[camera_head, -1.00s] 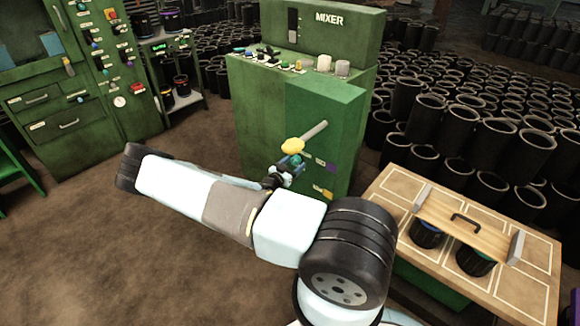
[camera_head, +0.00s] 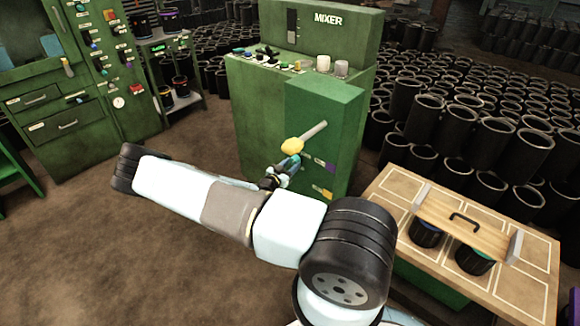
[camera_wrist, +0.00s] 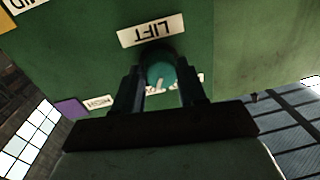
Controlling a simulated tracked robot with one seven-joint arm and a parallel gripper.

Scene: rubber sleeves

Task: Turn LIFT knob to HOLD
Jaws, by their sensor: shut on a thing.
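The LIFT label (camera_wrist: 152,31) shows upside down on the green panel in the wrist view. Next to it is a round teal knob (camera_wrist: 160,68). My gripper (camera_wrist: 161,85) has one dark finger on each side of the knob and is shut on it. A pale label behind the knob is partly hidden by the knob and fingers. In the head view my gripper (camera_head: 289,168) is at the front of the green mixer cabinet (camera_head: 325,110), just below a yellow ball (camera_head: 291,146) on a grey rod. I cannot read the knob's pointing.
Purple (camera_head: 326,166) and yellow (camera_head: 322,191) tags are on the cabinet front near my gripper. A wooden-topped table (camera_head: 395,190) with black sleeves stands at the right. Many black sleeves stand behind it.

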